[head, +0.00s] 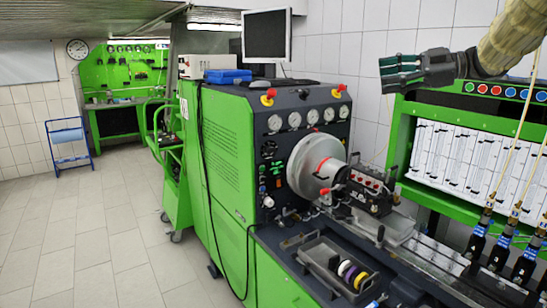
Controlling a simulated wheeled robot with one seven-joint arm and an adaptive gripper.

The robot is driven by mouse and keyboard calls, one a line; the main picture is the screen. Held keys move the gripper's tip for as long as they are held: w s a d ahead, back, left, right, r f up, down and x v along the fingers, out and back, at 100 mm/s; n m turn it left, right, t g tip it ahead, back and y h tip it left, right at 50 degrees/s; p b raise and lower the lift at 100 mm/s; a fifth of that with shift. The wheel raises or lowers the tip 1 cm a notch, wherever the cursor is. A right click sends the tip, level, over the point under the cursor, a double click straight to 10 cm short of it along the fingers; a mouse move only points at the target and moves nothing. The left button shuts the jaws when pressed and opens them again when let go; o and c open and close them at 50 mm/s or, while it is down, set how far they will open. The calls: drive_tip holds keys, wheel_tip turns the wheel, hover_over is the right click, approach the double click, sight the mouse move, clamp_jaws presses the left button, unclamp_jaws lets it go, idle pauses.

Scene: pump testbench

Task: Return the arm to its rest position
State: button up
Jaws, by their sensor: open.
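The green pump test bench (225,150) fills the middle, with a round flywheel (316,165) and a grey tray (320,262). Hoses with black fittings (480,233) hang at right.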

drive_tip(key=w+a+f+m+t+h, duration=0.1)
drive_tip(key=w+f+m+t, duration=0.15)
drive_tip(key=f, duration=0.85)
drive_tip(key=w+a+f+m+t, duration=0.2)
drive_tip(key=w+f+m, duration=0.15)
drive_tip(key=f, duration=0.65)
drive_tip(key=w+a+f+m+t+h, duration=0.1)
drive_tip(key=w+f+m+t, duration=0.15)
drive_tip(key=f, duration=0.85)
drive_tip(key=s+f+m+h, duration=0.3)
drive_tip(key=s+f, duration=0.1)
drive_tip(key=f, duration=0.8)
drive_tip(key=s+f+m+h, duration=0.3)
drive_tip(key=s+f+m, duration=0.1)
drive_tip(key=f, duration=0.8)
drive_tip(key=s+a+f+m+g+h, duration=0.1)
drive_tip(key=s+f+m+g+h, duration=0.35)
drive_tip(key=s+f, duration=1.75)
drive_tip(key=s+a+f+m+g+h, duration=0.1)
drive_tip(key=s+f+g, duration=0.3)
drive_tip(key=s, duration=1.1)
drive_tip(key=s+f+m+g+h, duration=0.1)
drive_tip(key=s+f+g, duration=0.3)
drive_tip(key=s, duration=1.1)
wheel_tip(320, 180, down, 10)
drive_tip(key=b, duration=1)
drive_tip(key=shift+w+a, duration=0.2)
drive_tip(key=shift+w, duration=0.15)
